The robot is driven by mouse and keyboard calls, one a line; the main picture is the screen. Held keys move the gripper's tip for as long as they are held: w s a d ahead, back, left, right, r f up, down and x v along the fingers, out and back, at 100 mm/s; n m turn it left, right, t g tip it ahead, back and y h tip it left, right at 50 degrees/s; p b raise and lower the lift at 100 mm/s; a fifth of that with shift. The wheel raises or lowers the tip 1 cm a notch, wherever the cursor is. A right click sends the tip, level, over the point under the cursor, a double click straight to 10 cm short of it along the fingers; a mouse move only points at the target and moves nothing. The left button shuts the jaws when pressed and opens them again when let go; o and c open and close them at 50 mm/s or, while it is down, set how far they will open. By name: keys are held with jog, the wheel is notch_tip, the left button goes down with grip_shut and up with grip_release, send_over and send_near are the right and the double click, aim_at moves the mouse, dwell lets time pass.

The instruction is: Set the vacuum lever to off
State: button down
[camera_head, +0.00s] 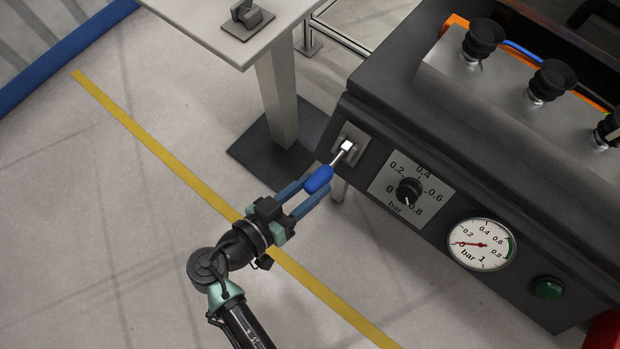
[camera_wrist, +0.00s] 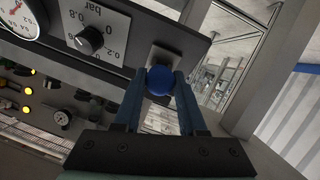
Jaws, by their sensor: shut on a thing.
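The vacuum lever has a blue grip (camera_head: 319,179) on a short metal rod, set on a small square plate (camera_head: 352,139) at the left end of the dark unit's front panel. My gripper (camera_head: 311,187) has its blue fingers on either side of the blue grip and is shut on it. The lever sticks out from the panel toward the lower left. In the wrist view the round end of the blue grip (camera_wrist: 160,80) sits between the two fingertips, in front of the plate (camera_wrist: 165,58). No off marking is readable near the lever.
Right of the lever are a bar dial knob (camera_head: 409,190), a round gauge (camera_head: 482,244) with its red needle near 0, and a green button (camera_head: 547,288). A light table (camera_head: 215,28) stands behind at the left.

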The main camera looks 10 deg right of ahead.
jog(key=shift+c, duration=2.3)
grip_release()
jog(key=shift+f, duration=0.1)
jog(key=v, duration=1.3)
